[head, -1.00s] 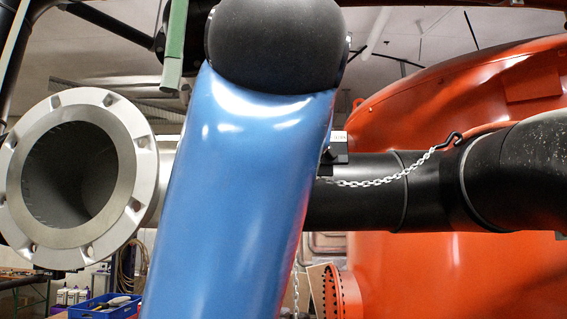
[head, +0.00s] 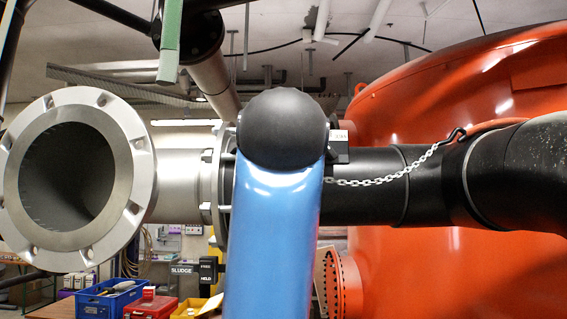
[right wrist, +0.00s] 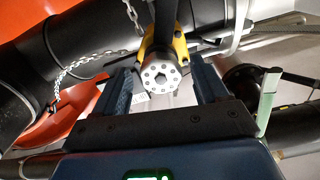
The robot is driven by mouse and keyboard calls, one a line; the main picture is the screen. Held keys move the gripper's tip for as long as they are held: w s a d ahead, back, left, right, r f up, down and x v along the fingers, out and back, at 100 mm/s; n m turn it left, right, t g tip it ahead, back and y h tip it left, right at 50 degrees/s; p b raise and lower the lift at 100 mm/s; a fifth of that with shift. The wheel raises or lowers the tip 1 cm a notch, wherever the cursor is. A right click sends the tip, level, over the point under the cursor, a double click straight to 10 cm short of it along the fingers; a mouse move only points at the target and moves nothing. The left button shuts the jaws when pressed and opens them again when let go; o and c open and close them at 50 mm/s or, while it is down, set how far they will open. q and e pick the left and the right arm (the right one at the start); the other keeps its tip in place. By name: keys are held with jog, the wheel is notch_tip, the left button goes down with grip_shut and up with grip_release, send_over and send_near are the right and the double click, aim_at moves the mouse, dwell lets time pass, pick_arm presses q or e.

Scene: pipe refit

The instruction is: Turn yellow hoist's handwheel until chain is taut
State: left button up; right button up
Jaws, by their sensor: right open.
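The yellow hoist (right wrist: 173,42) shows in the right wrist view, with its round grey handwheel (right wrist: 160,76) facing the camera. The wheel has a ring of holes and a dark centre. My right gripper (right wrist: 168,66) is open, its two dark fingers on either side of the wheel in the picture; I see no clear contact. In the head view the chain (head: 385,180) sags in a curve from a dark hook down to behind my blue arm, which hides the hoist there. The chain also shows in the right wrist view (right wrist: 76,63). My left gripper is not in view.
A black pipe (head: 365,205) runs across in front of a large orange tank (head: 420,265). An open grey flanged pipe (head: 140,150) stands at left. Blue (head: 95,305) and red (head: 150,305) bins stand low behind.

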jog(key=c, duration=1.1)
jog(key=shift+o, duration=0.2)
jog(key=shift+m, duration=0.4)
jog(key=m+p, duration=0.1)
jog(key=m, duration=1.1)
jog(key=shift+p, duration=0.4)
